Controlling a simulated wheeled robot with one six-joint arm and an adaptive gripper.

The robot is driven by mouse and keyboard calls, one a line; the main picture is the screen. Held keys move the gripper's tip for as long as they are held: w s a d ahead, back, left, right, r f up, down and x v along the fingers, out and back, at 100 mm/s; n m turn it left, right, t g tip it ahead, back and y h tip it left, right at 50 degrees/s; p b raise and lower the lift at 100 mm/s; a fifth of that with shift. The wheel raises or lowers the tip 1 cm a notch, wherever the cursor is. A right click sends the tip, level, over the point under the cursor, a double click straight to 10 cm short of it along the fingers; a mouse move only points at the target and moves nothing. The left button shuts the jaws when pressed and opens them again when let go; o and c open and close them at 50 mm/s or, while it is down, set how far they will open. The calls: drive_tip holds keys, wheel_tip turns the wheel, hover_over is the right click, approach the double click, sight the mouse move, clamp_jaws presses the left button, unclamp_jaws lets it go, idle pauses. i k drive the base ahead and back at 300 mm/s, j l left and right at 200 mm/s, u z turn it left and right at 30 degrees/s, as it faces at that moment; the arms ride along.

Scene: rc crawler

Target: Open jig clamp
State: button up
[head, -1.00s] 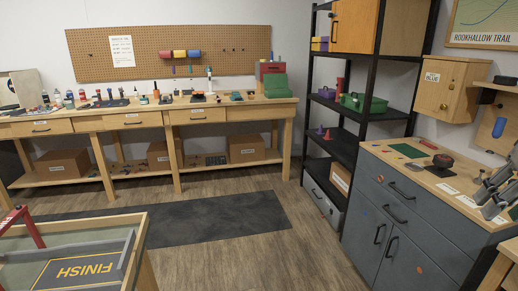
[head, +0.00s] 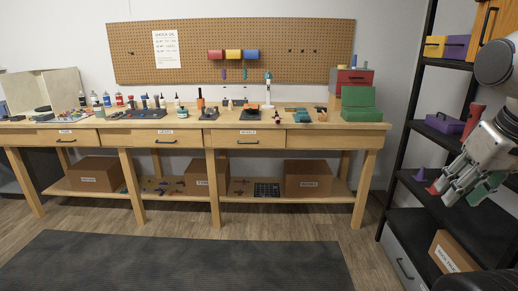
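I cannot single out the jig clamp for certain among the small tools on the long wooden workbench (head: 330,125). A dark low fixture (head: 250,115) with a pale upright post (head: 268,88) stands on the bench right of centre. Another dark fixture with an orange upright part (head: 201,104) stands to its left. Whether any clamp there is open or shut is too small to tell. My gripper (head: 458,193) is at the right edge, in front of the black shelf and far from the bench. Its grey fingers look spread and appear to hold nothing.
A green toolbox (head: 358,105) and a red box (head: 354,76) stand at the bench's right end. Small bottles and tools line the bench. The black shelf rack (head: 400,130) stands to the right. A dark mat (head: 180,265) covers clear floor before the bench.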

sight(256, 106)
drive_tip(key=i+u, duration=0.1)
drive_tip(key=i, duration=0.85)
drive_tip(key=i+l+u, duration=0.1)
drive_tip(key=i, duration=0.8)
drive_tip(key=i+l+u, duration=0.15)
drive_tip(key=u, duration=0.15)
drive_tip(key=i, duration=0.1)
